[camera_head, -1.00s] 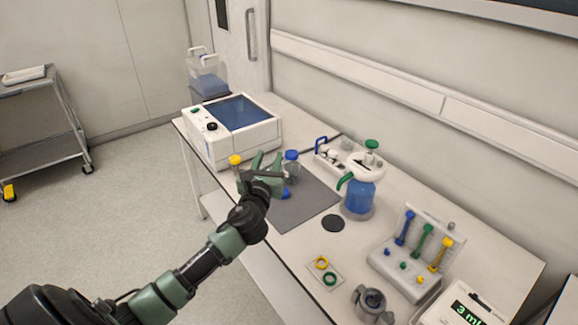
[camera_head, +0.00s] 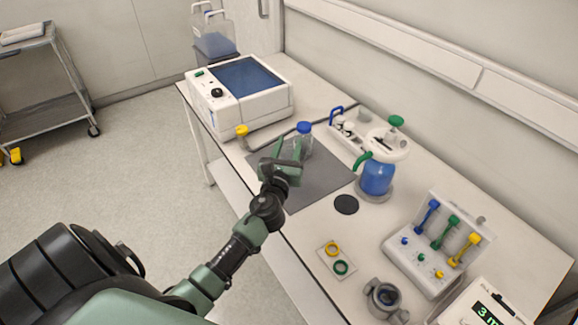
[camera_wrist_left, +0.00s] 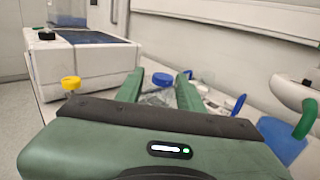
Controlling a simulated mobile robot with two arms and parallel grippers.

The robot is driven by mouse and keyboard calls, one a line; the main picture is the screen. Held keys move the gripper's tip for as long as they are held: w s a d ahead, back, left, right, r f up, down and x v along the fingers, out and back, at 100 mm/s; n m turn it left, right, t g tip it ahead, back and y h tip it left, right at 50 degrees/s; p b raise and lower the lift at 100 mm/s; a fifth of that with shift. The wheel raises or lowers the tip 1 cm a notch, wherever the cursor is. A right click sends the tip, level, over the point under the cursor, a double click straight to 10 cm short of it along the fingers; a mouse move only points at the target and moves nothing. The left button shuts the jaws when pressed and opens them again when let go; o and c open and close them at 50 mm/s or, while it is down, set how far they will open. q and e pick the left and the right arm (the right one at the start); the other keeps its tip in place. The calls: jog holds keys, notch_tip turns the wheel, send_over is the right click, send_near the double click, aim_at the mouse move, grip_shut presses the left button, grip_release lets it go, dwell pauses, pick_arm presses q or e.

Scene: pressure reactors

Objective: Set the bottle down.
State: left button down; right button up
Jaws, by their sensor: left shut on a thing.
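The clear bottle with a blue cap (camera_head: 304,140) is at my left gripper's fingertips, over the grey mat (camera_head: 323,180). In the left wrist view clear glass (camera_wrist_left: 158,98) shows between the green fingers, with a blue cap (camera_wrist_left: 162,79) above it. My left gripper (camera_head: 288,150) is shut on this bottle. The bottle looks upright in the head view. Its base is hidden, so I cannot tell if it touches the mat. My right gripper is not in view.
A white box instrument (camera_head: 240,95) and a yellow-capped item (camera_head: 242,131) are on the left. Another blue part (camera_wrist_left: 239,105) is close right of my fingers. The near mat is clear.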

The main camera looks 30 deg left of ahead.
pick_arm(q)
jog(key=shift+f+b, duration=0.3)
jog(key=shift+f, duration=0.45)
notch_tip(320, 180, down, 4)
jog(key=shift+f+b, duration=0.1)
jog(key=shift+b, duration=1.1)
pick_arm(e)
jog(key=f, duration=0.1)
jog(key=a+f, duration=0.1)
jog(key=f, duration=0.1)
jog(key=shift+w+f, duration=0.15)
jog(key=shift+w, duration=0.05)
pick_arm(q)
jog(key=c, duration=1.3)
grip_release()
jog(key=shift+f, duration=0.15)
jog(key=o, duration=0.4)
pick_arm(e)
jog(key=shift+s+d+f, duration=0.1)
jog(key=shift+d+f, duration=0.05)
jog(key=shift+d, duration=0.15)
pick_arm(q)
jog(key=shift+r, duration=0.2)
